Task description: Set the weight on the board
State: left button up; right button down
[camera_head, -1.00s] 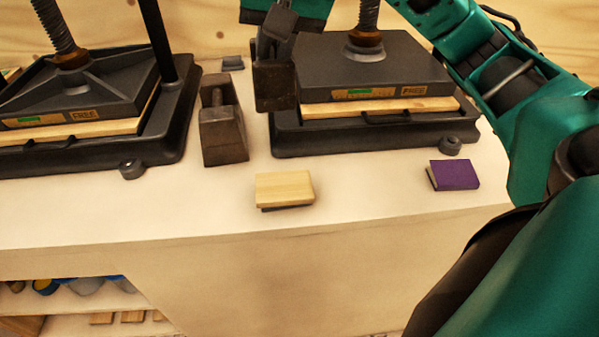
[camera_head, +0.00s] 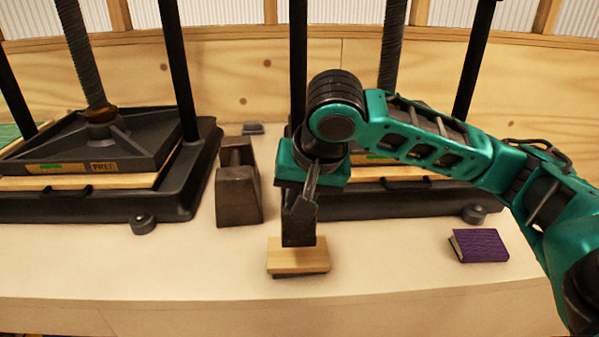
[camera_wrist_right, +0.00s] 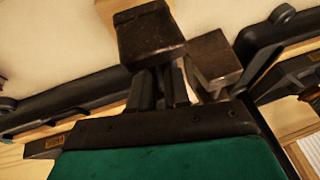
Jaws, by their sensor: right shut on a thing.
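My right gripper (camera_head: 303,188) points down and is shut on a dark metal weight (camera_head: 298,230). The held weight is upright over the light wooden board (camera_head: 298,262), its lower end overlapping the board's top face. I cannot tell whether it touches the board or hangs just above it. In the right wrist view the weight (camera_wrist_right: 150,38) is between the fingers of my gripper (camera_wrist_right: 160,85). A second dark weight with a handle (camera_head: 238,195) stands on the table left of the held one. My left gripper is not in view.
A black screw press (camera_head: 180,200) stands at left and another (camera_head: 345,207) behind my right arm. A purple book-like block (camera_head: 480,246) lies at right. A small grey block (camera_head: 253,129) is at the back. The front table strip is mostly clear.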

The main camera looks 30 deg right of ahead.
jog(key=shift+w+f+b, duration=0.1)
jog(key=shift+f+b, duration=0.5)
jog(key=shift+f, duration=2.1)
jog(key=shift+f, duration=0.1)
jog(key=c, duration=1.1)
grip_release()
jog(key=shift+f, duration=0.15)
jog(key=p+v, duration=0.3)
jog(key=v, duration=0.9)
